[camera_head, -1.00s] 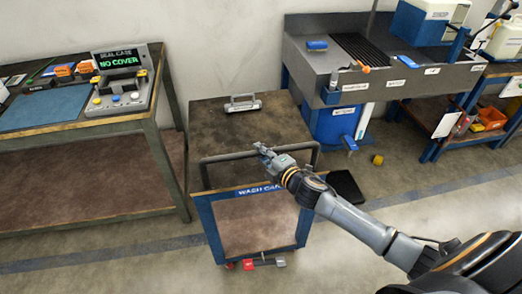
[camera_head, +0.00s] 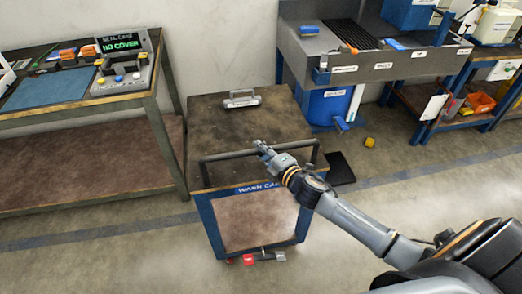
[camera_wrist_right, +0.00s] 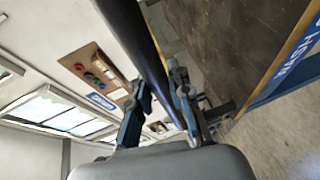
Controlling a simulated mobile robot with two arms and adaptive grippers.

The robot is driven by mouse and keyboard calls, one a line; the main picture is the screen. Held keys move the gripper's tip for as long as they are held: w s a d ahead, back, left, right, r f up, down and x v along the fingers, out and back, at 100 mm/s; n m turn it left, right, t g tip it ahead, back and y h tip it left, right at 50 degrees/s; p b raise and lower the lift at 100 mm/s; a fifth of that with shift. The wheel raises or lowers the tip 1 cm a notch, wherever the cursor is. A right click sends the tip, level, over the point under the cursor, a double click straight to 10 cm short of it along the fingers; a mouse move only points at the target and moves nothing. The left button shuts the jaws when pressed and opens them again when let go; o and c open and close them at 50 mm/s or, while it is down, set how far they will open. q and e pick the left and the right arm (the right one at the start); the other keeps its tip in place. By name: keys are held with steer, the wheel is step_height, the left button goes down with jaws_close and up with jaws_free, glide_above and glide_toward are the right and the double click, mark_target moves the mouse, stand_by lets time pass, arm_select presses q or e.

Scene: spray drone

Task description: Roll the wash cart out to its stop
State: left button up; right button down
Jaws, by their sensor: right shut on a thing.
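The wash cart (camera_head: 225,125) stands in the middle of the head view, upright, with a brown top and a blue-framed front panel (camera_head: 255,222) lettered "WASH CA…". My right gripper (camera_head: 263,150) is shut on the cart's dark handle bar (camera_head: 222,155), near its middle. In the right wrist view the two fingers (camera_wrist_right: 158,100) close around the bar (camera_wrist_right: 140,45). A red pedal (camera_head: 248,260) and a grey one (camera_head: 280,256) show at the cart's foot. No stop can be made out on the floor. My left gripper is not in view.
A grey metal handle piece (camera_head: 241,99) lies on the cart top. A workbench (camera_head: 150,108) with a "NO COVER" display is close on the left. A sink bench (camera_head: 390,72) is behind right. A black flat thing (camera_head: 341,168) lies right of the cart. Floor in front is open.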

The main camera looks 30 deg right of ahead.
steer(key=shift+s+a+f, duration=0.15)
steer(key=shift+f, duration=0.15)
steer(key=c, duration=1.3)
jaws_free()
steer(key=shift+c, duration=0.2)
steer(key=shift+o, duration=0.7)
steer(key=shift+s+r, duration=0.1)
steer(key=shift+r, duration=0.1)
steer(key=v, duration=1.2)
steer(key=s+d+f+m+g+h, duration=0.1)
steer(key=s+d+f+m+g, duration=0.15)
steer(key=f, duration=0.75)
steer(key=s+d+f+m+g+h, duration=0.1)
steer(key=s+f+m+g, duration=0.2)
steer(key=f, duration=0.6)
steer(key=s+d+f+m+g+h, duration=0.1)
steer(key=s+d+f+m, duration=0.2)
steer(key=f, duration=0.7)
steer(key=s+a+f+m+g, duration=0.2)
steer(key=s+f, duration=0.4)
steer(key=s, duration=0.4)
steer(key=s+a+f+m+g, duration=0.3)
steer(key=s+a+f, duration=0.2)
steer(key=s, duration=0.5)
steer(key=s+a+f+m+g, duration=0.3)
steer(key=s+a+f, duration=0.1)
steer(key=s+f, duration=0.5)
steer(key=shift+s+f, duration=0.25)
steer(key=shift+s, duration=0.4)
